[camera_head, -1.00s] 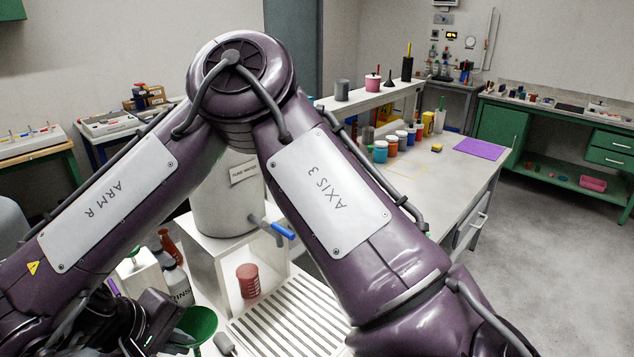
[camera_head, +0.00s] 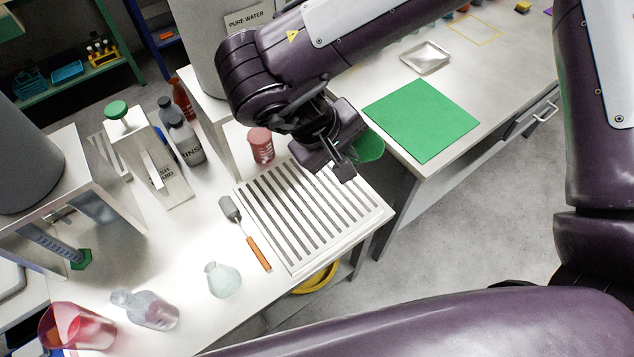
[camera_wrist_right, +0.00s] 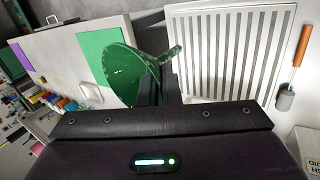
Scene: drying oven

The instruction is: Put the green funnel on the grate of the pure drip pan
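The green funnel (camera_head: 370,147) shows beyond my right gripper (camera_head: 342,168) in the head view, partly hidden by it. In the right wrist view the funnel (camera_wrist_right: 112,66) lies tilted, its wide mouth to the left and its stem to the upper right. The right gripper's fingers (camera_wrist_right: 160,88) close on it near the neck and hold it up. The drip pan with its white slatted grate (camera_head: 300,215) is on the bench under the water tank; the funnel is by its far right corner. The grate also shows in the wrist view (camera_wrist_right: 228,52). My left gripper is out of view.
A red cup (camera_head: 261,146) stands behind the grate. A spatula (camera_head: 245,232) lies along its left side, with a flask (camera_head: 222,280) nearer. A green mat (camera_head: 421,119) and a metal tray (camera_head: 426,58) are on the other bench. The grate's top is clear.

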